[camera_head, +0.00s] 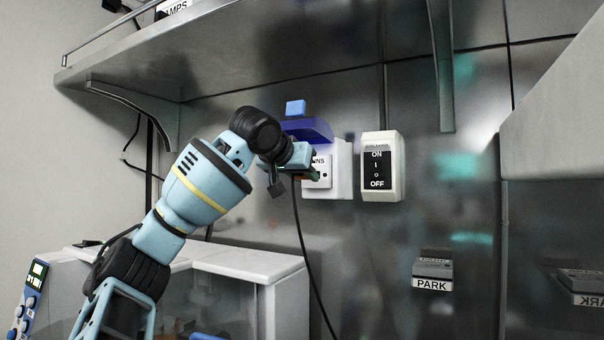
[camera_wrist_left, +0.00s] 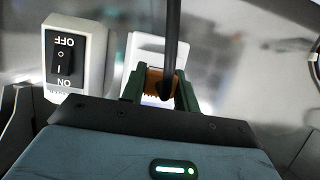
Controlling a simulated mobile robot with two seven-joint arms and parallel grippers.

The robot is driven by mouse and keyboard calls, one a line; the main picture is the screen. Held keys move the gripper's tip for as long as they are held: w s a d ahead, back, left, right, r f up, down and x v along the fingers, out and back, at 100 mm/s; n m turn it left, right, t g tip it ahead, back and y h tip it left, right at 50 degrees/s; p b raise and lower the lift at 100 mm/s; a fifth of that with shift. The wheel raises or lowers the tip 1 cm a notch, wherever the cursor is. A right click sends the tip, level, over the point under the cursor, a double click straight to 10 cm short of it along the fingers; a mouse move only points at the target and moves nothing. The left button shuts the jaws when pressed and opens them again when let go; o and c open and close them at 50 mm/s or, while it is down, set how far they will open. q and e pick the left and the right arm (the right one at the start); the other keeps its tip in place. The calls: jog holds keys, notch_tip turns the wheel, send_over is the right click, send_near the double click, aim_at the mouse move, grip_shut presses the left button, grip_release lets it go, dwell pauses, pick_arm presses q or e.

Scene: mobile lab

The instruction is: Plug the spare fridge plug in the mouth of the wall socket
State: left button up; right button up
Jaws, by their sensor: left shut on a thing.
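The white wall socket (camera_head: 343,172) is on the metal wall, with a blue flap (camera_head: 307,129) standing out above its face. My left gripper (camera_head: 308,174) is right in front of the socket face. In the left wrist view its green fingers (camera_wrist_left: 160,92) are shut on the spare fridge plug (camera_wrist_left: 154,80), an orange-brown body with a black cable (camera_wrist_left: 171,40). The white socket (camera_wrist_left: 143,46) shows just beyond it. In the head view the gripper mostly hides the plug, and the cable hangs down below. I cannot tell whether the pins are in the socket mouth. My right gripper is out of view.
An ON/OFF switch box (camera_head: 381,166) is on the wall just right of the socket. A metal shelf (camera_head: 270,45) juts out above. A white-topped cabinet (camera_head: 245,262) stands below left, and a PARK holder (camera_head: 432,274) is lower right.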

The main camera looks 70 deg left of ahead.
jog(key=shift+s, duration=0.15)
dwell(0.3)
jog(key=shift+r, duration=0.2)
pick_arm(q)
jog(key=shift+p, duration=0.35)
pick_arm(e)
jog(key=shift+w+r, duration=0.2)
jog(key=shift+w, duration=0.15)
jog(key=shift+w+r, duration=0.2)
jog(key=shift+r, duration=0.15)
pick_arm(q)
jog(key=shift+w+a+p, duration=0.2)
jog(key=shift+p, duration=0.35)
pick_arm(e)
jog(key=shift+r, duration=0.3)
pick_arm(q)
jog(key=shift+w+a+p, duration=0.25)
jog(key=shift+w+p, duration=0.05)
jog(key=shift+p, duration=0.15)
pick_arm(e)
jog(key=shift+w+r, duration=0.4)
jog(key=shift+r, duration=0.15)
pick_arm(q)
jog(key=shift+w+a, duration=0.1)
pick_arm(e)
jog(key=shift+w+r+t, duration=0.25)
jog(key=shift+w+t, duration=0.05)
